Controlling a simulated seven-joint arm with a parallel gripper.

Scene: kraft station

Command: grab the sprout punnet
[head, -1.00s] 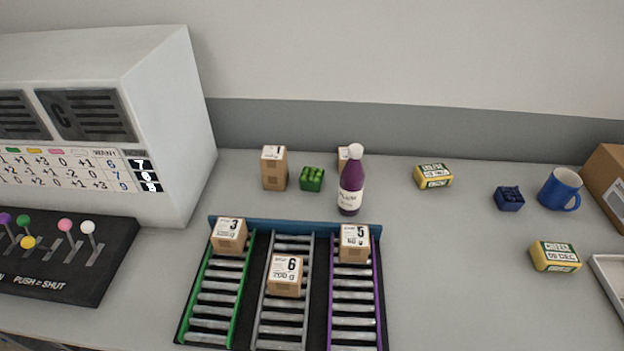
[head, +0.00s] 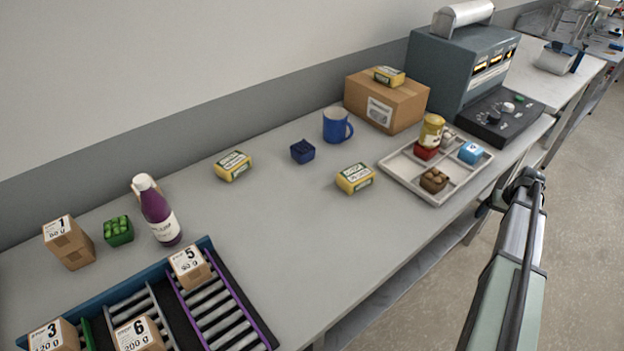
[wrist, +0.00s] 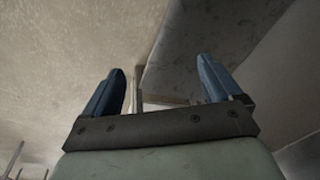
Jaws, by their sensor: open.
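The sprout punnet (head: 118,230) is a small green tub of green pieces. It stands on the bench at the left in the head view, between a carton marked 1 (head: 68,242) and a purple bottle (head: 160,212). My gripper (wrist: 163,88) shows in the wrist view with its two blue fingers spread wide and nothing between them. In the head view my arm is at the lower right, off the bench's front edge and far from the punnet. The fingers cannot be made out there. The punnet is not in the wrist view.
Roller lanes (head: 215,312) with numbered cartons lie in front of the punnet. Yellow packs (head: 355,178), a blue punnet (head: 302,151) and a blue mug (head: 336,126) stand mid-bench. A divided tray (head: 400,168), cardboard box (head: 385,103) and grey machine (head: 460,65) are at the right.

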